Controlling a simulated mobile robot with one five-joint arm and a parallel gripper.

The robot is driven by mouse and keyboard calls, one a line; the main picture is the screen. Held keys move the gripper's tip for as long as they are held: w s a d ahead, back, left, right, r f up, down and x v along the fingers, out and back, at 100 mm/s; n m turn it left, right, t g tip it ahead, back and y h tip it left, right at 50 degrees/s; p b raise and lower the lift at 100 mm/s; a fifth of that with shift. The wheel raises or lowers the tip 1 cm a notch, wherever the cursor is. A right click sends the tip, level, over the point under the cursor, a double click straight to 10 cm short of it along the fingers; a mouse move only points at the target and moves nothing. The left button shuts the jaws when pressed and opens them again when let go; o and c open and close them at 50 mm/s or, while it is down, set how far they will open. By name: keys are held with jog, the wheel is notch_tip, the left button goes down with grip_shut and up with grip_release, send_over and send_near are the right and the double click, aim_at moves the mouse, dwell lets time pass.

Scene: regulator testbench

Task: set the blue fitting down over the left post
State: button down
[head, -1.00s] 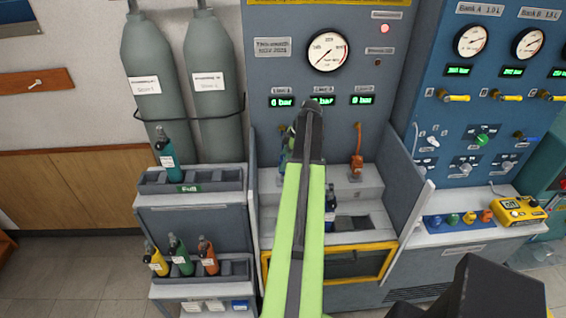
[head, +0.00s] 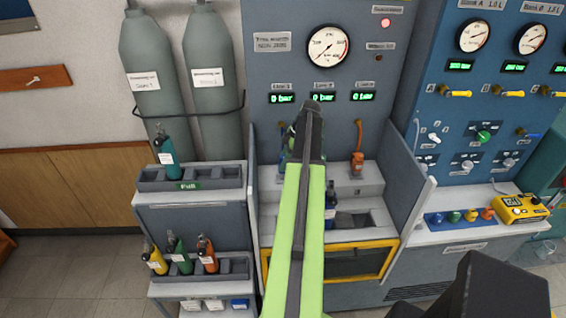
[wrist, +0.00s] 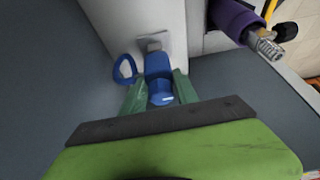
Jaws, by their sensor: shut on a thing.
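The blue fitting (wrist: 158,72) is between the green fingers of my gripper (wrist: 159,88) in the wrist view. A blue loop (wrist: 123,69) sticks out on its left. A grey metal piece (wrist: 154,45), which looks like the left post, stands on a pale plate just beyond the fitting and in line with it. I cannot tell whether the fitting is around the post or only against it. In the head view my arm hides most of the gripper, the fitting and the left post.
An orange fitting (head: 357,163) stands on the bench to the right. A dark blue bottle (head: 331,203) sits in the bench rack, partly behind my arm. In the wrist view, a purple bottle (wrist: 234,20) with a metal valve is close on the right. Grey side panels (head: 407,205) flank the bench.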

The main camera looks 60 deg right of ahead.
jog(key=shift+f+b, duration=0.4)
jog(key=shift+f, duration=0.05)
jog(key=c, duration=0.8)
grip_release()
jog(key=shift+c, duration=0.2)
jog(key=p+v, duration=1.6)
jog(key=v, duration=0.1)
jog(key=shift+r, duration=0.3)
